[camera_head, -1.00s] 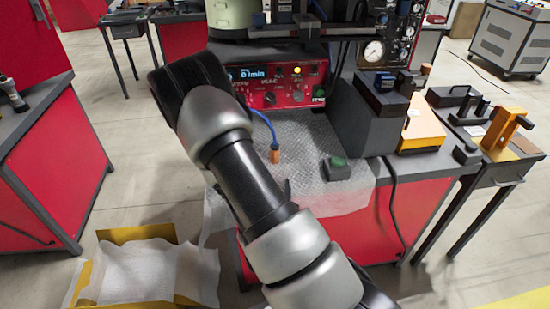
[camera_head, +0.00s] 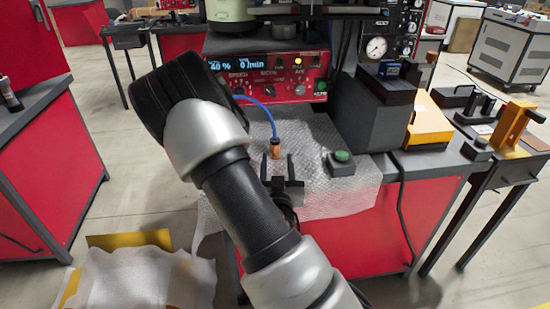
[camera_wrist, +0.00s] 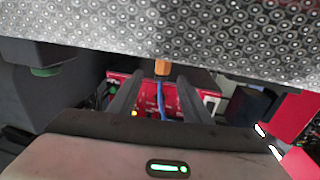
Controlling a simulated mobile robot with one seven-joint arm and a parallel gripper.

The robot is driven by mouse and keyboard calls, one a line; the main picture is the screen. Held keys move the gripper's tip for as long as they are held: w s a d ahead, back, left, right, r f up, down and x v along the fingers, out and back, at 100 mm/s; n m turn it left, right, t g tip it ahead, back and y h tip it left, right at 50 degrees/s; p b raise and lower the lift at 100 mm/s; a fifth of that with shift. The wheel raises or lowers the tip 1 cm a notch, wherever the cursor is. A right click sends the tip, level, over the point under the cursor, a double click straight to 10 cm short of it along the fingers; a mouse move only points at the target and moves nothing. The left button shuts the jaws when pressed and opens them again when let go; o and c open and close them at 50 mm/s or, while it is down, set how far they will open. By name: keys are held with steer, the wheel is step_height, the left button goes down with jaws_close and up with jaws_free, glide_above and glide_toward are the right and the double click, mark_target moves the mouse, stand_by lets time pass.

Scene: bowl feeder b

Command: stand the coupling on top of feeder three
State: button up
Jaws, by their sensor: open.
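My gripper (camera_head: 278,168) is open over the front of the bench, its two dark fingers pointing at the machine; they also show in the wrist view (camera_wrist: 157,88). Nothing is held. An orange cylinder (camera_head: 276,153) at the end of a blue hose lies just beyond the fingertips, in line with the gap; it also shows in the wrist view (camera_wrist: 162,68). I cannot tell whether this is the coupling. A pale green bowl feeder (camera_head: 229,10) stands above a red control unit (camera_head: 272,77) at the back. No number reading three is legible on it.
Bubble wrap (camera_head: 330,195) covers the bench front. A grey box with a green button (camera_head: 340,163) sits right of my gripper. A dark block (camera_head: 372,115) and a yellow wedge (camera_head: 428,122) stand farther right. An open wrapped carton (camera_head: 130,240) is on the floor at left.

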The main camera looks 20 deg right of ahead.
mark_target(275, 146)
steer(key=x, duration=0.3)
steer(key=shift+r, duration=0.1)
steer(key=shift+a+r+b+x, duration=0.1)
steer(key=shift+r+b+x, duration=0.1)
steer(key=shift+x, duration=1.1)
steer(key=shift+a+r+b+x, duration=0.1)
steer(key=shift+a+b+x, duration=0.05)
steer(key=shift+x, duration=1.15)
steer(key=shift+w, duration=0.1)
jaws_close()
